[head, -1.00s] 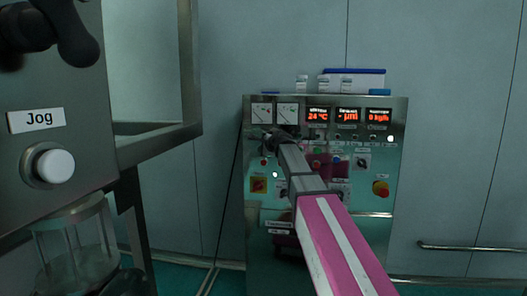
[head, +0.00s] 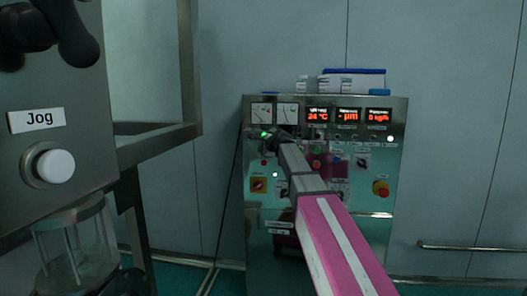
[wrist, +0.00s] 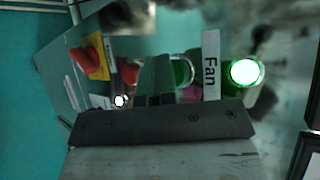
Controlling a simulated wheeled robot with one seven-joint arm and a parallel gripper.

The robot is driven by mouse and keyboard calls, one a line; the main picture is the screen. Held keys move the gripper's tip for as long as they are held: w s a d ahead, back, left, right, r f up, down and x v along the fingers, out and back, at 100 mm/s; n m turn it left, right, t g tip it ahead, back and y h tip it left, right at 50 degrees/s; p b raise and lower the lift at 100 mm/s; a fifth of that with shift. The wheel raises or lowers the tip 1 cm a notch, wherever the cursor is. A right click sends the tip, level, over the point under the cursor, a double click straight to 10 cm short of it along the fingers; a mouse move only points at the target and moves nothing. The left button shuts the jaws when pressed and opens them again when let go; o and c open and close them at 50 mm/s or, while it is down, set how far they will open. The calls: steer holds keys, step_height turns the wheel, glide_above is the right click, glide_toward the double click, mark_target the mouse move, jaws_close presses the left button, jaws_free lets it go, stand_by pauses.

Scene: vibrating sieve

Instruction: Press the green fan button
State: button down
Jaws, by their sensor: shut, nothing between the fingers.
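The control panel (head: 330,215) stands ahead, with my arm reaching to its upper left. In the wrist view a round green button (wrist: 245,72) glows brightly beside the label "Fan" (wrist: 210,63). The head view shows its green glow (head: 266,134) at the tip of my gripper (head: 273,138). A second, darker green button (wrist: 183,71) lies on the label's other side, partly hidden by my gripper (wrist: 157,62). My gripper is shut and empty. I cannot tell whether its tips touch anything.
A red-and-yellow switch (wrist: 92,57) and a red button (wrist: 128,72) are close to the fingers. A red emergency knob (head: 381,188) is at the panel's right. A machine with a "Jog" button (head: 54,167) stands at near left.

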steer(key=shift+s+a, duration=0.15)
steer(key=shift+s, duration=0.75)
steer(key=s, duration=0.2)
steer(key=s+a, duration=0.1)
steer(key=s, duration=0.2)
stand_by(0.8)
